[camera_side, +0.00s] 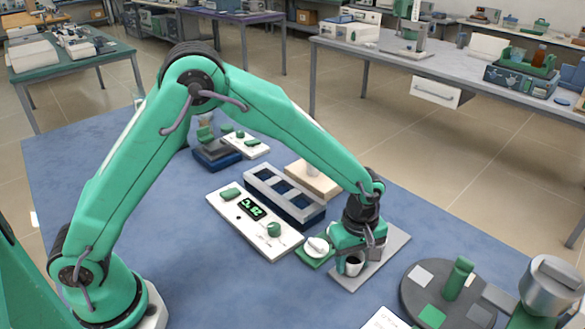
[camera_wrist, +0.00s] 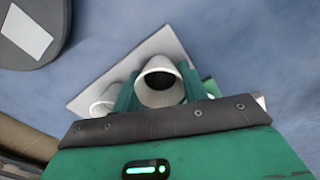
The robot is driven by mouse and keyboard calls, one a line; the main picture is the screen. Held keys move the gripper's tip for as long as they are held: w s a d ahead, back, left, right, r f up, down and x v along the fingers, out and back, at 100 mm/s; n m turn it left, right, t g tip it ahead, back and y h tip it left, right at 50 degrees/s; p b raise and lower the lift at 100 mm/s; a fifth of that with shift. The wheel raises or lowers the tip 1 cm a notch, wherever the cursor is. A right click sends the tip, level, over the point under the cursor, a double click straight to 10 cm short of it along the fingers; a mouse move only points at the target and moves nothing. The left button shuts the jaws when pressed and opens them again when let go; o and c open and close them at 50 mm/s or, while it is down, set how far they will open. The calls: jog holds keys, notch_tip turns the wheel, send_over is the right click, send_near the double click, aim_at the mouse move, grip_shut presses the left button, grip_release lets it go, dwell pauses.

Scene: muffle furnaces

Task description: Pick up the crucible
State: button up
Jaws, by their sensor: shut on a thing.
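The crucible (camera_side: 353,270) is a small white cup with a dark inside. It also shows in the wrist view (camera_wrist: 160,94), its open mouth facing the camera. My gripper (camera_side: 355,261) is shut on it, with one green finger on each side of the cup in the wrist view (camera_wrist: 159,88). The crucible is over the light grey plate (camera_side: 395,245); I cannot tell whether it touches it. A second white cup (camera_wrist: 103,101) is beside my gripper, partly hidden by a finger.
A white dish (camera_side: 316,246) on a green pad is close to the left of my gripper. A control box (camera_side: 240,222) with a green display and a dark slotted block (camera_side: 270,200) stand farther left. A round grey disc (camera_side: 415,288) with a green post is at right.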

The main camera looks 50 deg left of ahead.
jog(key=shift+r, duration=0.45)
notch_tip(320, 180, up, 2)
jog(key=shift+r, duration=0.2)
jog(key=s+d+r, duration=0.6)
jog(key=s+r, duration=0.1)
jog(key=s, duration=0.2)
jog(key=shift+s+d, duration=0.2)
jog(key=shift+s, duration=0.2)
jog(key=shift+w+a, duration=0.1)
jog(key=w+a+n, duration=0.2)
jog(key=w+a, duration=0.3)
jog(key=a, duration=0.4)
jog(key=w+a+n, duration=0.2)
jog(key=w+a, duration=0.2)
jog(key=a, duration=0.5)
jog(key=w+a+n, duration=0.2)
jog(key=w+a, duration=0.3)
jog(key=a, duration=0.4)
jog(key=shift+w+a+r, duration=0.25)
jog(key=shift+w+r, duration=0.05)
jog(key=shift+r, duration=0.05)
jog(key=shift+f, duration=0.15)
